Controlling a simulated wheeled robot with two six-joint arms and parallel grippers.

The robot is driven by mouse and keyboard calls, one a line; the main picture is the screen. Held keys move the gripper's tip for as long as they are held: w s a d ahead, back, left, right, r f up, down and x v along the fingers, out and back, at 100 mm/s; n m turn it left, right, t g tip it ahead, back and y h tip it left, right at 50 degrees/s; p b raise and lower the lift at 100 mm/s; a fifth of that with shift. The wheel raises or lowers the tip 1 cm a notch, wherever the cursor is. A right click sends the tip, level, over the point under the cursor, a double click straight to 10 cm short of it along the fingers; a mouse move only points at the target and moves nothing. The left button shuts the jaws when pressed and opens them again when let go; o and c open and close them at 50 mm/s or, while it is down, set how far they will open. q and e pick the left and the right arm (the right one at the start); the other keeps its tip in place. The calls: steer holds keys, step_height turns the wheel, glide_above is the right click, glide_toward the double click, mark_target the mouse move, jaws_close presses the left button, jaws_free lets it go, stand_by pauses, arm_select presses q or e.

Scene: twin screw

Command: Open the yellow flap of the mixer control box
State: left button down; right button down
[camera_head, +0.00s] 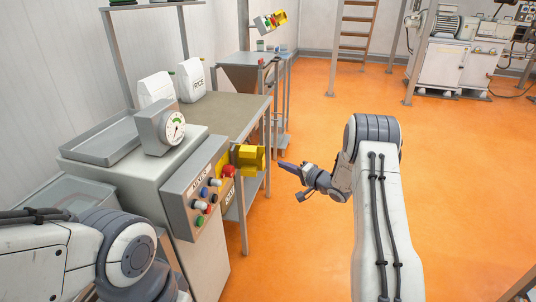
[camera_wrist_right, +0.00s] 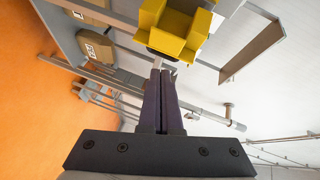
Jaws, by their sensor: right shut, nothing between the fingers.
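The grey mixer control box (camera_head: 197,190) with coloured buttons and a "MIXER" label is on the side of the grey machine. The yellow flap (camera_head: 248,158) sticks out at the box's upper right, beside a red button (camera_head: 228,171). My right gripper (camera_head: 283,165) is shut and empty, its tips just right of the flap with a small gap in the head view. In the right wrist view the flap (camera_wrist_right: 180,32) is at top centre, just beyond the shut fingertips (camera_wrist_right: 160,72); I cannot tell whether they touch. My left gripper is out of view.
A dial gauge (camera_head: 174,128) and a grey tray (camera_head: 108,140) stand on the machine. A table (camera_head: 228,108) with white bags (camera_head: 191,78) is behind. Another yellow-fitted box (camera_head: 270,21) is farther back. The orange floor to the right is open.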

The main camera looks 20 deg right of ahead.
steer(key=s+d+f+m+t+y, duration=0.1)
steer(key=s+d+f+m+y, duration=0.1)
steer(key=s+d, duration=0.15)
steer(key=x, duration=1.3)
steer(key=shift+w+a+r, duration=0.3)
